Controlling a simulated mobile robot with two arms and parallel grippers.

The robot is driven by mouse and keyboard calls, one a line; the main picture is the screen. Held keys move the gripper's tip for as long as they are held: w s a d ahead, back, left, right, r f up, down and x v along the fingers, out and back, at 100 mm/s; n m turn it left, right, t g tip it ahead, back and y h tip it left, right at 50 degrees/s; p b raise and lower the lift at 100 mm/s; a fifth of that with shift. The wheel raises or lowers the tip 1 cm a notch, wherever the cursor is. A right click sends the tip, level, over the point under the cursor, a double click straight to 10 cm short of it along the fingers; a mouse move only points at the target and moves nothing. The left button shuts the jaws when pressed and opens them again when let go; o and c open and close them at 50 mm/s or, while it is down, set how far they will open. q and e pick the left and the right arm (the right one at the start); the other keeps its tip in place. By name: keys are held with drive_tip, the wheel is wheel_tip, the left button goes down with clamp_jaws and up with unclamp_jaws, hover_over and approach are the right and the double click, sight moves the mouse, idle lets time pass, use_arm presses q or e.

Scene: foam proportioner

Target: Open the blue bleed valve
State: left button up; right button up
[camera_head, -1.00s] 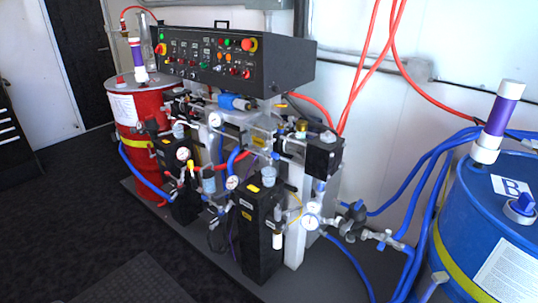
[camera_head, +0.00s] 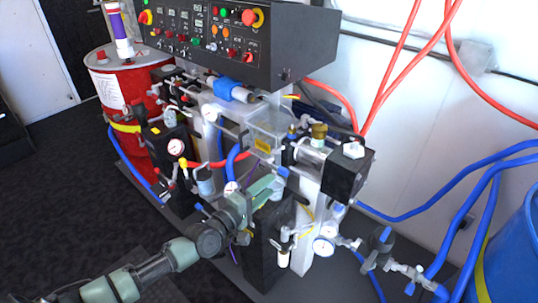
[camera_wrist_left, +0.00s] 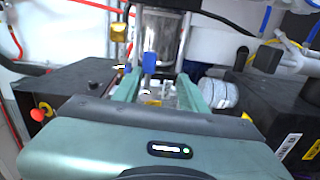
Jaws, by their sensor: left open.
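A small blue valve handle (camera_wrist_left: 152,60) shows in the left wrist view, in front of a shiny metal cylinder (camera_wrist_left: 162,35). It lies between and just beyond the fingertips, seemingly apart from them. I take it to be the bleed valve. In the head view a small blue piece (camera_head: 283,171) shows at the fingertips, probably the same handle. My left gripper (camera_head: 270,184) reaches in from the lower left to the middle of the machine. In the left wrist view its two green fingers (camera_wrist_left: 160,84) are spread with a gap between them. My right gripper is not in view.
The control panel (camera_head: 235,40) overhangs the machine. Black boxes, gauges and hoses crowd around the gripper. A red drum (camera_head: 105,85) stands at the left and a blue drum (camera_head: 515,255) at the right edge. Dark floor (camera_head: 60,200) is open at the front left.

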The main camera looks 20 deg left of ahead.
sight(281, 173)
use_arm(q)
drive_tip(key=shift+w+d+r, duration=0.2)
drive_tip(key=shift+w+r, duration=0.3)
drive_tip(key=shift+r, duration=0.3)
drive_tip(key=shift+w+d+r, duration=0.1)
drive_tip(key=shift+w+d, duration=0.2)
drive_tip(key=shift+w, duration=0.2)
drive_tip(key=shift+w+d+r, duration=0.1)
drive_tip(key=shift+w+d, duration=0.2)
drive_tip(key=shift+w, duration=0.2)
drive_tip(key=x, duration=0.3)
drive_tip(key=shift+w+f, duration=0.25)
drive_tip(key=shift+w, duration=0.05)
drive_tip(key=shift+w+d, duration=0.15)
drive_tip(key=shift+w, duration=0.15)
clamp_jaws()
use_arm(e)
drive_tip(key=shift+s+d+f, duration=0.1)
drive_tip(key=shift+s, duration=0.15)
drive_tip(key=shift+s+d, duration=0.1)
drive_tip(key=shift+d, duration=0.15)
